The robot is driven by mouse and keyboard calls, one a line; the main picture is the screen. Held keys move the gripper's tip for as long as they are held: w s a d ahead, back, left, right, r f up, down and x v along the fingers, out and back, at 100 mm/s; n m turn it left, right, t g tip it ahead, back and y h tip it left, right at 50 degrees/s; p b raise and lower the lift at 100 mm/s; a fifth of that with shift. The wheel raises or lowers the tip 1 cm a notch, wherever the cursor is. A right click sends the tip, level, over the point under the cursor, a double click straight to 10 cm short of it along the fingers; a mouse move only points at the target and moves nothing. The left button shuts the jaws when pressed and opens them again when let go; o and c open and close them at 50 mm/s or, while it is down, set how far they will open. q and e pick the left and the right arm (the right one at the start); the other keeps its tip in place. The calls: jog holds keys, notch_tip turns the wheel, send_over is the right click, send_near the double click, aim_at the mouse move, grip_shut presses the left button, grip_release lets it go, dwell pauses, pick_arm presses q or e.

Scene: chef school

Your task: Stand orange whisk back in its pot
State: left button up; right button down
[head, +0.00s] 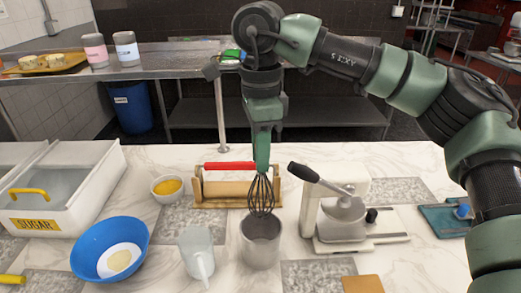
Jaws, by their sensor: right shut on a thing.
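The whisk (262,194) hangs upright, wires down, from my right gripper (263,140). Its wire loops look dark, and I see no orange on it; its handle is mostly hidden by the gripper. My right gripper is shut on it and points straight down. A grey metal pot (261,252) stands on the counter below. The lower end of the whisk overlaps the pot's back rim in the picture; I cannot tell whether it is inside the mouth or just above it. My left gripper is not in view.
A wooden rack with a red rolling pin (229,166) stands behind the pot. A white press with a dark lever (340,215) is close on the right. A clear jug (197,255), blue bowl (82,234), yellow-filled bowl (155,190) and sugar bin (90,190) are left.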

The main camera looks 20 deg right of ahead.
aim_at(260, 189)
jog(key=shift+f+b, duration=1.45)
jog(key=shift+f, duration=0.85)
jog(key=shift+f+b, duration=1.8)
jog(key=shift+f, duration=0.7)
jog(key=c, duration=1.2)
grip_release()
jog(key=shift+o, duration=0.2)
jog(key=shift+r, duration=0.1)
notch_tip(260, 189, up, 8)
jog(key=shift+f+b, duration=0.2)
jog(key=shift+b, duration=0.25)
